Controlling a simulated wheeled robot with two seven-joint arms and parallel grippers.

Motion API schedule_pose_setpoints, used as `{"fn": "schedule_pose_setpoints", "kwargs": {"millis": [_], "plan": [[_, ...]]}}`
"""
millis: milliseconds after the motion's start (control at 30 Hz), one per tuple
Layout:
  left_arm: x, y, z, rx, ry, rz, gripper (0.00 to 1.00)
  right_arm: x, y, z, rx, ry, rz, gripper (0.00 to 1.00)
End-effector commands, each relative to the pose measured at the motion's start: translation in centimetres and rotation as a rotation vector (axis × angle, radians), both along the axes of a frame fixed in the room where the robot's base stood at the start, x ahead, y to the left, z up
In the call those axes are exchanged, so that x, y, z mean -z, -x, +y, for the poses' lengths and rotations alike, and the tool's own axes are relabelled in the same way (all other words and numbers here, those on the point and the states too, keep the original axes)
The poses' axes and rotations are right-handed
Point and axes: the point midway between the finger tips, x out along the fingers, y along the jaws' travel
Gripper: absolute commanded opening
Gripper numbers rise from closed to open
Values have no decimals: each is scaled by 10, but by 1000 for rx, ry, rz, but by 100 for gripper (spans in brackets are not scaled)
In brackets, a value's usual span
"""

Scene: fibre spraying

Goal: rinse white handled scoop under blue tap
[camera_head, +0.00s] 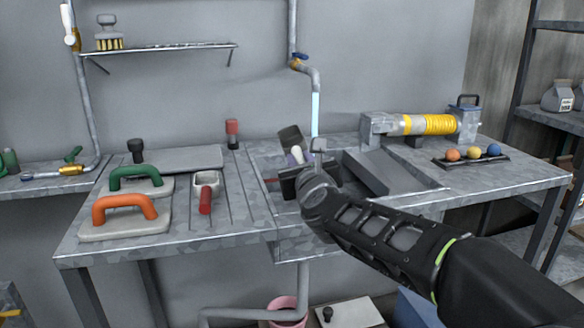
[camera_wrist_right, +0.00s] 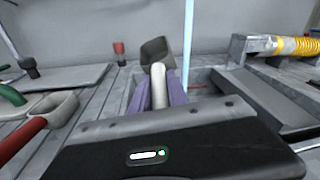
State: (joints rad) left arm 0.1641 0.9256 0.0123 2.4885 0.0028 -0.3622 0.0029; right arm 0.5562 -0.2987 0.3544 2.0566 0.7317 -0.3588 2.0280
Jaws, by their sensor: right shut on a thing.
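My right gripper (camera_head: 292,165) is over the sink (camera_head: 262,166) in the middle of the bench. In the right wrist view its purple-padded fingers (camera_wrist_right: 163,92) are shut on the white handle (camera_wrist_right: 158,84) of a scoop. The scoop's dark grey head (camera_wrist_right: 155,50) points up and away, and it also shows in the head view (camera_head: 290,137). My left gripper is not in view.
Left on the bench are a green-handled float (camera_head: 136,176), an orange-handled float (camera_head: 124,212) and a red-handled scoop (camera_head: 206,188). A grey ramp (camera_head: 392,172) and a yellow-coiled cylinder (camera_head: 428,124) stand right of the sink. A wall shelf (camera_head: 160,48) is at upper left.

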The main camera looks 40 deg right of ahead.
Motion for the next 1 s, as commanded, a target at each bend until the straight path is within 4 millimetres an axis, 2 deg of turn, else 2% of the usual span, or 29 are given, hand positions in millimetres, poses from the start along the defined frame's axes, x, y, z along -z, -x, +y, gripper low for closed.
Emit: {"fn": "schedule_pose_setpoints", "kwargs": {"millis": [700, 1000], "plan": [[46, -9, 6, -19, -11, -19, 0, 18, -21, -73, 2, 1, -1, 0], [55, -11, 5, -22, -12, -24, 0, 19, -26, -89, 0, 0, -1, 0]]}}
